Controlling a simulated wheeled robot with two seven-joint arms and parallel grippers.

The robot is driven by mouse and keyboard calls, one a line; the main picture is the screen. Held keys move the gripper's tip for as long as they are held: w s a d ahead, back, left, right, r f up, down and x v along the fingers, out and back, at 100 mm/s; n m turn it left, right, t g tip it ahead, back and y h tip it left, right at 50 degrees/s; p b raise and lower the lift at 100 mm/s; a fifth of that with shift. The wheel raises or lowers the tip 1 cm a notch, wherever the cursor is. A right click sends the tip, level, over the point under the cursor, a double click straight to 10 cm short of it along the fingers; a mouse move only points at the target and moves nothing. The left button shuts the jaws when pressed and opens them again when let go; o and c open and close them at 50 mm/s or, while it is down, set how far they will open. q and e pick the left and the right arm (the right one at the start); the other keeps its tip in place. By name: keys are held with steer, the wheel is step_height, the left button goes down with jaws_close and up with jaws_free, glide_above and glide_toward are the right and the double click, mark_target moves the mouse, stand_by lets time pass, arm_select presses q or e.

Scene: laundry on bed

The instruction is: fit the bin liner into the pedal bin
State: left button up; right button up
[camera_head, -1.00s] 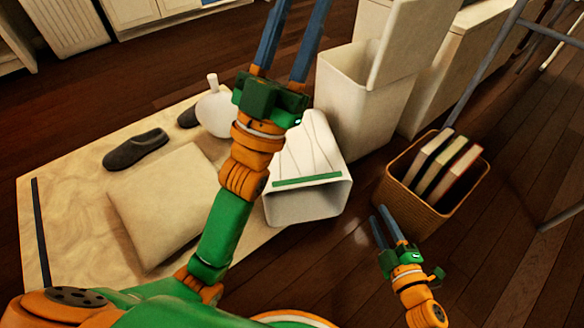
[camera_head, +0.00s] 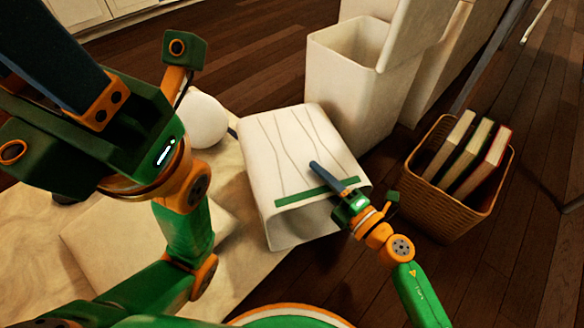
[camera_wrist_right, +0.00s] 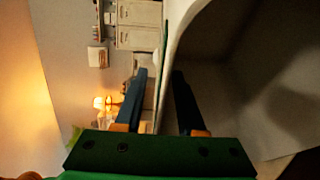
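The bin liner (camera_head: 290,145) is a white, boxy bag with a green band, lying on its side with its open mouth facing me. The pedal bin (camera_head: 345,95) stands upright behind it with its lid (camera_head: 413,30) raised. My right gripper (camera_head: 325,172) is at the liner's mouth, with one finger over the green-banded side. In the right wrist view, my right gripper (camera_wrist_right: 160,88) has its fingers apart on either side of the liner's wall (camera_wrist_right: 172,45). My left gripper (camera_head: 60,45) is raised close to the camera, away from the liner; its fingertips are cut off.
A wicker basket (camera_head: 437,207) with several books stands to the right of the liner. A cream rug (camera_head: 25,240) and a cushion (camera_head: 120,235) lie at left, partly behind my left arm. A round white object (camera_head: 203,122) is near the liner. Dark floor is free at lower right.

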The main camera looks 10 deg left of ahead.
steer(key=shift+w+a, duration=0.3)
jaws_close()
stand_by(1.2)
